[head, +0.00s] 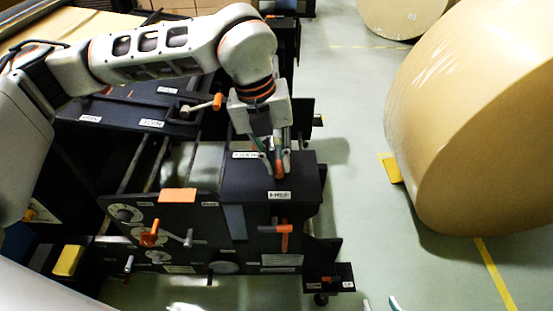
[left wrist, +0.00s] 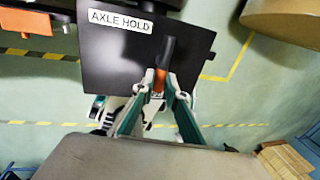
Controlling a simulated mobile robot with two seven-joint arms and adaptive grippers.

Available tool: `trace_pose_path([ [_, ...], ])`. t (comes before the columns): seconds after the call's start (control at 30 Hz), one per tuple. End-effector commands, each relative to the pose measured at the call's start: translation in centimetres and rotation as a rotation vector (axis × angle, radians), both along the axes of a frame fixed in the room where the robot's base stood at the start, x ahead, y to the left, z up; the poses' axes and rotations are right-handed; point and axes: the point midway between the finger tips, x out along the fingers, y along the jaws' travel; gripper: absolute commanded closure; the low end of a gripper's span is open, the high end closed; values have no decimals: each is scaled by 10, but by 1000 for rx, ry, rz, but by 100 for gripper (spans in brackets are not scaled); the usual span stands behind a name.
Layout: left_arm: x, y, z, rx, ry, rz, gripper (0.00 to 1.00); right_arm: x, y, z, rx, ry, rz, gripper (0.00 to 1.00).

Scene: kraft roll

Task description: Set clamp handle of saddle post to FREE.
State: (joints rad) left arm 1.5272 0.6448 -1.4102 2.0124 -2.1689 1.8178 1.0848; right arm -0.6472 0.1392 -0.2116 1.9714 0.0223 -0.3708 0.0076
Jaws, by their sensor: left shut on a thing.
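A handle with an orange grip (head: 278,170) stands on the top of a black box (head: 245,185) on the machine. In the left wrist view the handle's orange part (left wrist: 158,82) sits between my fingertips, and its dark end reaches away across a black plate (left wrist: 110,60) labelled AXLE HOLD. My left gripper (head: 277,167) is shut on this handle; it also shows in the left wrist view (left wrist: 160,88). A second label (head: 280,195) near the box's front edge is too small to read. Two teal fingertips of my right gripper (head: 380,304) show apart at the bottom edge, with nothing visible between them.
Other orange handles sit on the machine: a crank (head: 215,102) behind, a T-shaped one (head: 284,232) on the front face and a knob (head: 149,238) at left. A large kraft roll (head: 480,120) stands at right. The green floor (head: 365,240) between is clear.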

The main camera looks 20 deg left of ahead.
Motion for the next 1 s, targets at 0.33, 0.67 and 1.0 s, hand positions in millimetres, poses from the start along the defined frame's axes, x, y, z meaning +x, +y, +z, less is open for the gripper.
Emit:
trace_pose_path([
  [0.33,2,0,2,-2,-5,4,77,0,-1,0,-1,0,0,60],
  [0.67,1,0,1,0,-2,1,70,0,-2,-2,-4,2,0,60],
  [1.0,0,7,39,-1,-6,3,70,0,-1,-2,-3,2,0,60],
])
